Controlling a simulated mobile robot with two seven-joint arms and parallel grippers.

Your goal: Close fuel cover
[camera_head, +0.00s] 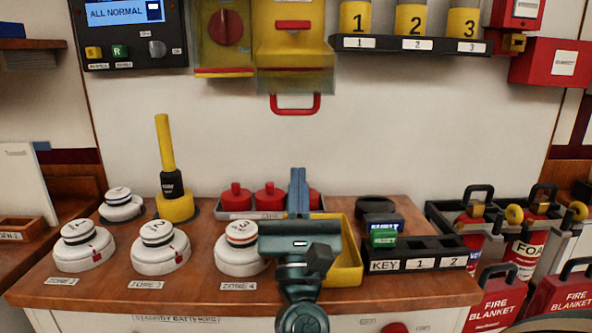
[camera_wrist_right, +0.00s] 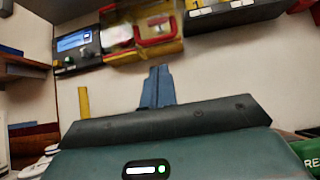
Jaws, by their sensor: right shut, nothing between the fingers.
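No label reading fuel is legible. A yellow wall box (camera_head: 290,38) at the top centre has a clear yellowish cover (camera_head: 295,82) with a red handle (camera_head: 295,110) at its lower edge; I cannot tell for sure how far the cover stands open. The boxes also show, blurred, at the top of the right wrist view (camera_wrist_right: 155,25). My right gripper (camera_head: 298,178) is shut and empty, pointing up, below the red handle and apart from it in the picture. Its blue fingers show in the right wrist view (camera_wrist_right: 158,80). My left gripper is not in view.
A yellow box with a red rotary knob (camera_head: 225,27) adjoins on the left. A shelf (camera_head: 410,44) with numbered yellow cylinders is on the right. Below, the wooden counter (camera_head: 110,285) holds white detectors, a yellow-handled tool (camera_head: 166,150), red knobs and a yellow bin (camera_head: 347,262). The wall between is clear.

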